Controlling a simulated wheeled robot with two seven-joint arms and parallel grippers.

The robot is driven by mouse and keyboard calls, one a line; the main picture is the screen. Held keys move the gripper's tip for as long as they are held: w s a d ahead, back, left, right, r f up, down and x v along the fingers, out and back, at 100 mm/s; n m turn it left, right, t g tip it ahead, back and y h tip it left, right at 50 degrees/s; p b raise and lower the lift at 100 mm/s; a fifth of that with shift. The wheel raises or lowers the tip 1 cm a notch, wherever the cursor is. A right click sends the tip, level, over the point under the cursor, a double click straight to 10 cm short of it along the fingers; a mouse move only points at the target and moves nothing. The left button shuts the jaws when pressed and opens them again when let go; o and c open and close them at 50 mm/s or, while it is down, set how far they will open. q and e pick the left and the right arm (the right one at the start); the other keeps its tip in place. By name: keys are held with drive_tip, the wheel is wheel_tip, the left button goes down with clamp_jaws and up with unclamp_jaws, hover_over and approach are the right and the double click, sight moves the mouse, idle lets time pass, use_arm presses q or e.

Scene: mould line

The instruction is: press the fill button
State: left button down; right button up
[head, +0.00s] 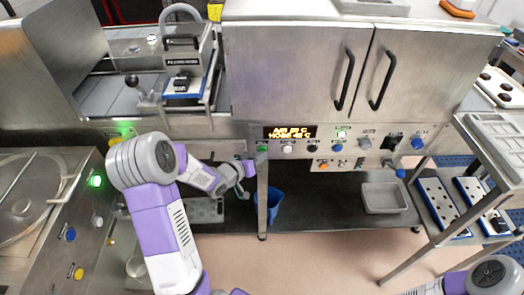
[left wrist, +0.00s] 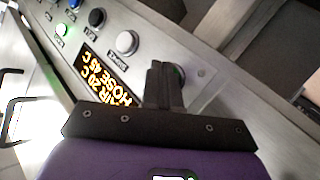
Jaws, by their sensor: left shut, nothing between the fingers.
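My left gripper (head: 248,168) is at the left end of the button row on the steel panel in the head view. Its fingers (left wrist: 164,85) are shut and empty in the left wrist view. A green button (head: 262,149) sits just beyond the fingertips. In the left wrist view the fingers mostly cover it, leaving a dark, faintly green edge. I cannot tell whether they touch it or read its label, so I cannot confirm it is the fill button. A white button (head: 287,149) is beside it, also clear in the left wrist view (left wrist: 127,42). My right gripper is out of view.
An amber display (head: 290,132) is above the row. Black (head: 312,148) and blue (head: 337,148) buttons continue rightward. A table leg (head: 262,200) stands below the green button, with a blue bucket (head: 274,200) behind. A grey bin (head: 384,198) is on the lower shelf.

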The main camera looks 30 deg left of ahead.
use_arm(q)
drive_tip(key=shift+w+a, duration=0.1)
drive_tip(key=shift+w, duration=0.15)
idle(0.4)
drive_tip(key=shift+s, duration=0.15)
drive_tip(key=shift+s+d, duration=0.4)
drive_tip(key=shift+s, duration=0.2)
drive_tip(key=shift+s+d+b, duration=0.2)
drive_tip(key=shift+s+d, duration=0.25)
drive_tip(key=shift+s, duration=0.25)
drive_tip(key=shift+s+d+b, duration=0.25)
drive_tip(key=shift+s+d, duration=0.15)
drive_tip(key=shift+s, duration=0.35)
drive_tip(key=shift+s+d+b, duration=0.2)
drive_tip(key=shift+s+d, duration=0.25)
drive_tip(key=shift+s, duration=0.25)
